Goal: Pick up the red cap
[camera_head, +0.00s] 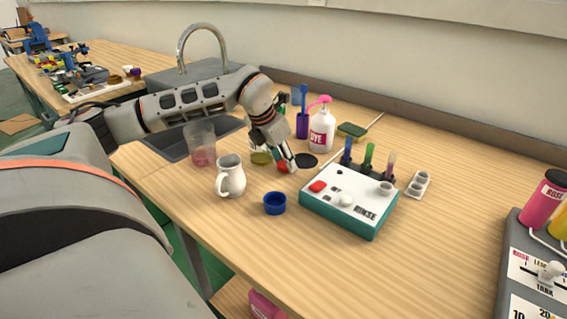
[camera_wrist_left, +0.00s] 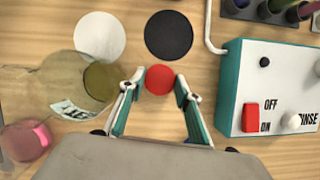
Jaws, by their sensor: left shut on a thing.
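The red cap (camera_wrist_left: 159,79) sits between the two fingertips of my left gripper (camera_wrist_left: 159,85), which is shut on it. In the head view the red cap (camera_head: 283,167) shows only in part beside the fingers of my left gripper (camera_head: 287,166), low at the wooden tabletop. I cannot tell whether it touches the table. A black disc (camera_wrist_left: 168,35) lies just beyond the cap in the wrist view. My right gripper is not in view.
A clear labelled flask (camera_wrist_left: 58,80) stands left of the fingers in the wrist view. The teal-and-white RINSE box (camera_head: 350,197) is close on the right. A blue cup (camera_head: 274,204) and white jug (camera_head: 231,177) stand in front. The front middle table is clear.

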